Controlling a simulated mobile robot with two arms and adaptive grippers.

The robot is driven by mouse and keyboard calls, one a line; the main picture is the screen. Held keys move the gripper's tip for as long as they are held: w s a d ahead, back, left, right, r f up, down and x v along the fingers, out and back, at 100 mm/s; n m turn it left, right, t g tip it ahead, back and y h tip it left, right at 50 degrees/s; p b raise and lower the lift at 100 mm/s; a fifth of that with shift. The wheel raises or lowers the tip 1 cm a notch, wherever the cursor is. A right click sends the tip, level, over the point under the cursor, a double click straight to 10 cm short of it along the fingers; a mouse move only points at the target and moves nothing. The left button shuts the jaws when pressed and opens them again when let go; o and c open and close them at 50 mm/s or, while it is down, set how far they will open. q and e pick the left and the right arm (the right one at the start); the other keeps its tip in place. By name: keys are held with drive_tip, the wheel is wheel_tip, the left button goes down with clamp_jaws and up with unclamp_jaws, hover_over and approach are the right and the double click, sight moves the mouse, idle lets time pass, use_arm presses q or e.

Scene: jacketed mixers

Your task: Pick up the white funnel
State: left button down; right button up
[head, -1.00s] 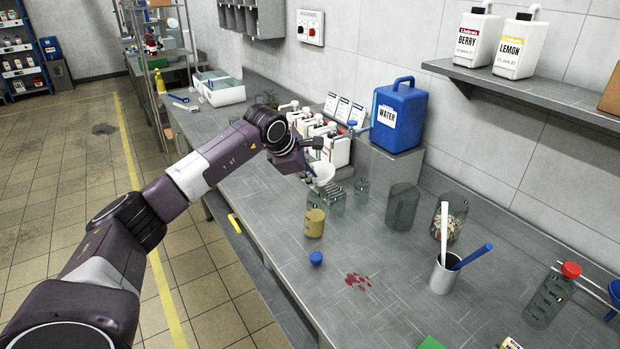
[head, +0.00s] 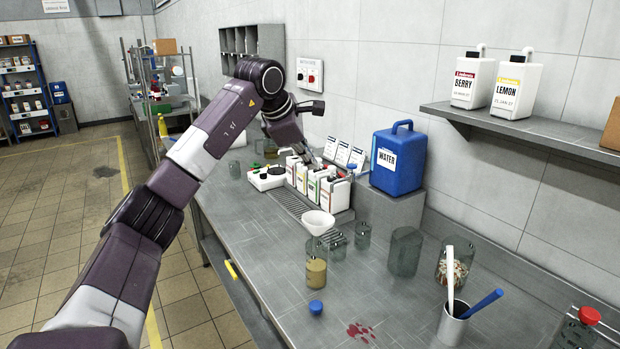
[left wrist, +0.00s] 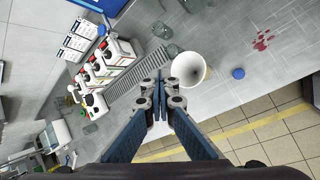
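The white funnel (head: 318,222) is on the bench, wide mouth up, at the clear glassware or rack behind the amber-filled beaker (head: 316,272). What holds it from below is hard to make out. In the left wrist view the funnel (left wrist: 188,69) lies just right of my fingertips, apart from them as far as I can tell. My left gripper (left wrist: 160,76) has its blue fingers together at the tips, with nothing seen between them. In the head view my left gripper (head: 313,160) is small, in front of the white bottles, up and back from the funnel. My right gripper is not in view.
White bottles (head: 322,188) stand behind a drip grate (head: 292,203). A blue water container (head: 398,160) stands right of them. Clear beakers (head: 405,251), a blue cap (head: 316,307), a metal cup (head: 452,326) and a red spill (head: 361,332) are on the bench.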

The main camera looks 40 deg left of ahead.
use_arm(q)
drive_tip(key=shift+r, duration=0.3)
drive_tip(key=c, duration=2.7)
unclamp_jaws()
drive_tip(key=o, duration=2.1)
drive_tip(key=shift+o, duration=0.2)
